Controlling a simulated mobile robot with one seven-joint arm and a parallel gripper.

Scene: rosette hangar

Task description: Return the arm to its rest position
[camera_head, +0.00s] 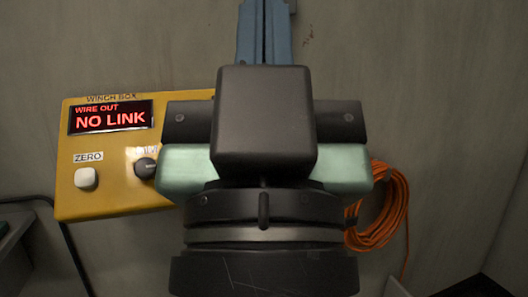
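My arm's end fills the middle of the head view, with dark housings and pale green sides. My gripper (264,32) is at the top centre, where two blue finger-like parts point up and run out of the frame. They look close together with a thin dark line between them. Their tips are cut off, so I cannot tell whether they are open or hold anything. The arm hides the right part of a yellow winch box (115,195) on the wall.
The box has a red-lit display (110,117) reading "WIRE OUT NO LINK", a white button (87,179) under "ZERO" and a dark knob (145,168). An orange cable coil (392,213) hangs right of my arm. The grey wall (450,100) is bare at upper right.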

